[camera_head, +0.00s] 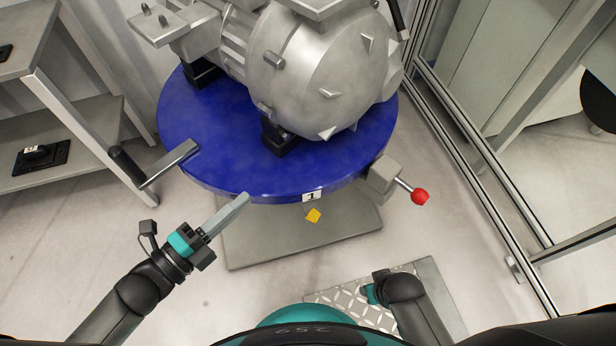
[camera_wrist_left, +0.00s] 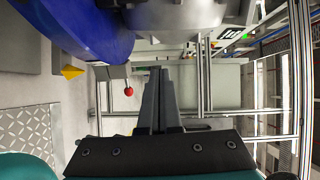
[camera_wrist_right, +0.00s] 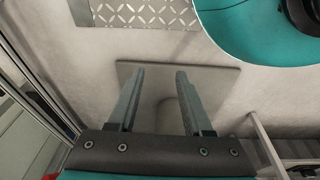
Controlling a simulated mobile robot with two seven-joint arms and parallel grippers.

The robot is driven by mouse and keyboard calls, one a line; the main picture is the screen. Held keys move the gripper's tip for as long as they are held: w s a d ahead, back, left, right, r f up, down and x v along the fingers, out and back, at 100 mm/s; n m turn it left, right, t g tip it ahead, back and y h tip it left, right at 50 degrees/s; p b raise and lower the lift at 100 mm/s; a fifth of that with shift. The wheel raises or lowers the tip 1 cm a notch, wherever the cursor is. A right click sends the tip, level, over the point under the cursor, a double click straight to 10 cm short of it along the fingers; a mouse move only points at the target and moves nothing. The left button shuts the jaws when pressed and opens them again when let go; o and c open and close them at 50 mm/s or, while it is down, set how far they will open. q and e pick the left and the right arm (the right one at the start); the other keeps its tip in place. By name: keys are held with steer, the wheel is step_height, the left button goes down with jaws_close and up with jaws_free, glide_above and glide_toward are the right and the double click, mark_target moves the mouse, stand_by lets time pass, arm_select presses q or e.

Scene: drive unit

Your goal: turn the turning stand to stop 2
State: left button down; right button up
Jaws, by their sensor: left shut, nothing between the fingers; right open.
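The turning stand is a round blue table (camera_head: 190,115) carrying a large grey metal drive unit (camera_head: 325,65). A tag reading 1 (camera_head: 312,196) is on its front rim, just above a yellow pointer (camera_head: 314,215). A crank-like handle with a black grip (camera_head: 126,166) sticks out at the left rim. A lever with a red knob (camera_head: 420,197) is at the right; the knob also shows in the left wrist view (camera_wrist_left: 129,92). My left gripper (camera_head: 243,199) is shut and empty, its tips close to the front rim; contact is unclear. My right gripper (camera_wrist_right: 155,80) is open and empty, low at the front.
A grey shelf (camera_head: 60,145) stands at the left, with a black item on its lower board. A metal-framed glass partition (camera_head: 490,180) runs along the right. A grey base plate (camera_head: 250,245) lies under the stand. A tread plate (camera_head: 340,299) is at the front.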

arm_select(q)
steer(key=b, duration=0.3)
glide_toward(309, 150)
steer(key=shift+m+h, duration=0.3)
steer(key=shift+m, duration=0.1)
steer(key=x, duration=0.5)
steer(key=shift+w+f, duration=0.3)
steer(key=shift+w, duration=0.1)
steer(key=shift+w+d, duration=0.4)
steer(key=shift+d, duration=0.1)
arm_select(e)
steer(key=w+r+t, duration=0.1)
steer(key=w+r, duration=0.2)
steer(key=r, duration=0.3)
steer(key=shift+w+a, duration=0.2)
steer(key=shift+a, duration=0.2)
steer(key=shift+r, duration=0.1)
arm_select(q)
steer(key=shift+d, duration=0.1)
